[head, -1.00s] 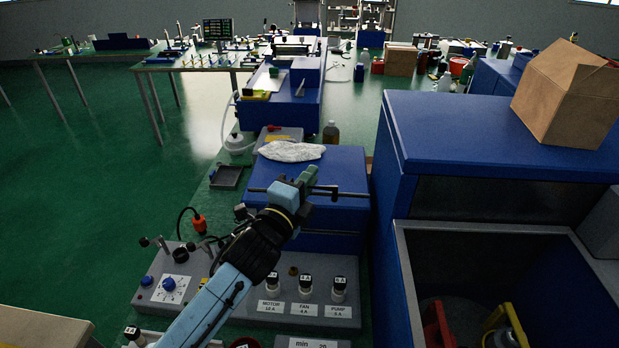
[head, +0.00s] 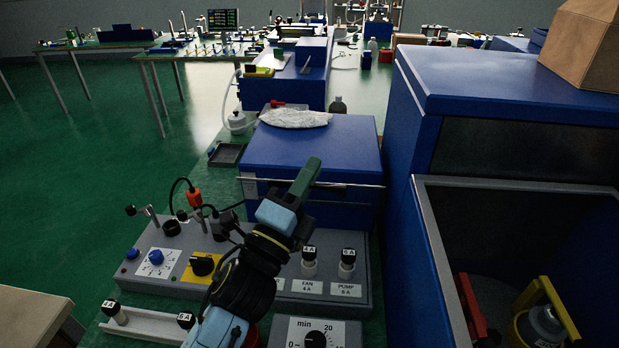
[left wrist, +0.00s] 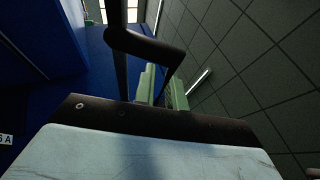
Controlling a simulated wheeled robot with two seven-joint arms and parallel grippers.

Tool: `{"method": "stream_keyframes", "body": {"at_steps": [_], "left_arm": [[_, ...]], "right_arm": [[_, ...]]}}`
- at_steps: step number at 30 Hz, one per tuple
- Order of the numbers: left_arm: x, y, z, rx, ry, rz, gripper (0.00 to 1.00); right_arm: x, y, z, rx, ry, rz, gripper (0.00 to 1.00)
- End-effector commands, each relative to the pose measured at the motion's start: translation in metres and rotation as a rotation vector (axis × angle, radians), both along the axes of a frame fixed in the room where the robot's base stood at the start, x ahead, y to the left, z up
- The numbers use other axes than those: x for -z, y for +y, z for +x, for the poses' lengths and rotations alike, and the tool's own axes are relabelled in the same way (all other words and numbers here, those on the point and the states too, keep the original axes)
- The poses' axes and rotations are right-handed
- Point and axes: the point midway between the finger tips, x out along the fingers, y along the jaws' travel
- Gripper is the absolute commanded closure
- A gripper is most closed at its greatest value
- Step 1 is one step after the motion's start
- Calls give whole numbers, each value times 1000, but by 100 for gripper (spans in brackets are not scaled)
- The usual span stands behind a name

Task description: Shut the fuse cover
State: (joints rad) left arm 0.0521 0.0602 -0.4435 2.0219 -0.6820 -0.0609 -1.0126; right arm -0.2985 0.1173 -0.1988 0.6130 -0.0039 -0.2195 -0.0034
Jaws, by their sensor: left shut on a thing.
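The fuse cover appears to be a clear panel standing raised behind the fuse row; its thin rim (head: 352,185) crosses in front of the blue box in the head view. My left gripper (head: 304,180), with green fingers pointing up, is at this rim. In the left wrist view the green fingers (left wrist: 163,88) are close together beside a dark bent bar (left wrist: 148,45), which looks like the cover's handle; the grip itself is partly hidden. Two black-capped fuses (head: 309,258) (head: 347,262) stand on the grey panel (head: 190,290), above the FAN and PUMP labels. My arm hides the MOTOR spot. My right gripper is not in view.
The blue box (head: 315,150) with a crumpled light cloth (head: 295,118) stands behind the panel. A timer dial (head: 316,340) and loose fuses (head: 115,312) lie in front.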

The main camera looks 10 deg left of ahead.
Motion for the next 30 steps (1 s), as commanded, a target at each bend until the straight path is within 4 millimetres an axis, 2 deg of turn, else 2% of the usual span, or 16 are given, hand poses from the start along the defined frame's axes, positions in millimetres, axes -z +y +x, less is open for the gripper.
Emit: {"method": "stream_keyframes", "body": {"at_steps": [4, 13, 14, 19, 30], "left_arm": [[1, 0, -1, -1, -6, 0, 100], [1, 0, -1, -1, -7, 0, 100], [1, 0, -1, -1, -7, 0, 86], [1, 0, -1, 0, -7, 0, 66], [4, 3, -7, 0, -5, 0, 66]], "right_arm": [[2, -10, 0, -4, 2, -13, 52], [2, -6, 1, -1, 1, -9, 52], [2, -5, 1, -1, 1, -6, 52], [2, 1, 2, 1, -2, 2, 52], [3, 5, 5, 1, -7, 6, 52]]}}
